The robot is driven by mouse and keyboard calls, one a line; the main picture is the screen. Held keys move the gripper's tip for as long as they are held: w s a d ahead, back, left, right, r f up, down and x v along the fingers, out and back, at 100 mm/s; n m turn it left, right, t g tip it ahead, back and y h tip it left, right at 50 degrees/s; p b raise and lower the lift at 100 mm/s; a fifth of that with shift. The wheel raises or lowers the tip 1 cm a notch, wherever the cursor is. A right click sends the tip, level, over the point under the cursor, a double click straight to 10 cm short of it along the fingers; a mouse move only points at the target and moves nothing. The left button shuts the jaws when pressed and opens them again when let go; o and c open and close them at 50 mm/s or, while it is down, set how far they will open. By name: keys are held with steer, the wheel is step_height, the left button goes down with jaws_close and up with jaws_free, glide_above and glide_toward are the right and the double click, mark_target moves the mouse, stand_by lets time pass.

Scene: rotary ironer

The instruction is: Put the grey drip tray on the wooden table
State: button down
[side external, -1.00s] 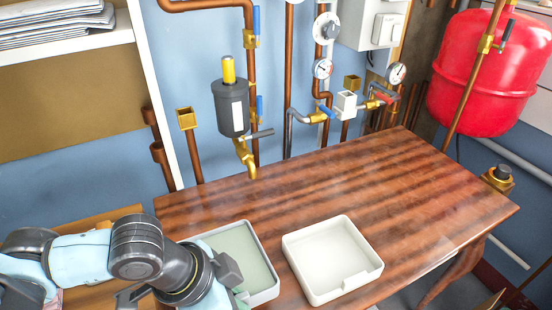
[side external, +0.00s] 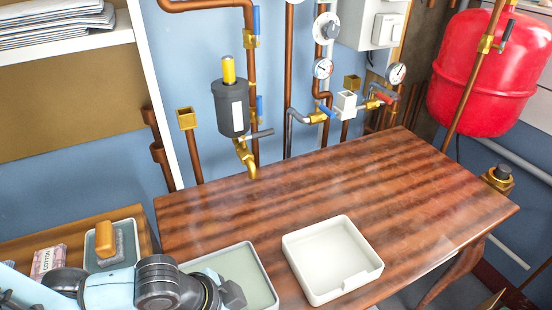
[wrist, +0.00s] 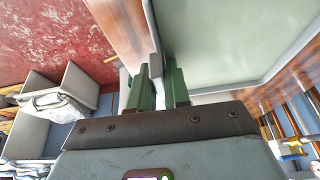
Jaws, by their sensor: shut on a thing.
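The grey drip tray (side external: 245,267) is a shallow rectangular tray with a pale rim and a grey-green floor. In the side view it overlaps the front left of the wooden table (side external: 300,190); whether it touches the top I cannot tell. My gripper (wrist: 163,78) is shut on the tray's rim, one green finger on each side of the wall, and the tray (wrist: 220,40) fills the upper right of the wrist view. In the side view my arm covers the tray's near left part, and the fingertips are hidden.
A white square tray (side external: 330,250) stands on the table just right of the grey tray. The table's back and right are clear. At left, a lower wooden surface holds a sponge in a small tray (side external: 110,250) and a cotton box (side external: 48,260). Pipes and valves (side external: 245,155) line the wall behind.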

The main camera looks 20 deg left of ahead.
steer(key=shift+f, duration=0.15)
steer(key=c, duration=1.1)
jaws_free()
steer(key=shift+v, duration=6.1)
steer(key=w+a+r+n+t+y, duration=0.1)
steer(key=w+a+n, duration=0.3)
steer(key=a, duration=0.9)
steer(key=w+a+r+n+t+y, duration=0.2)
steer(key=w+a+r+n, duration=0.2)
steer(key=a, duration=0.8)
steer(key=shift+w+a+n+t, duration=0.4)
steer(key=shift+w+n, duration=0.1)
steer(key=shift+w, duration=0.1)
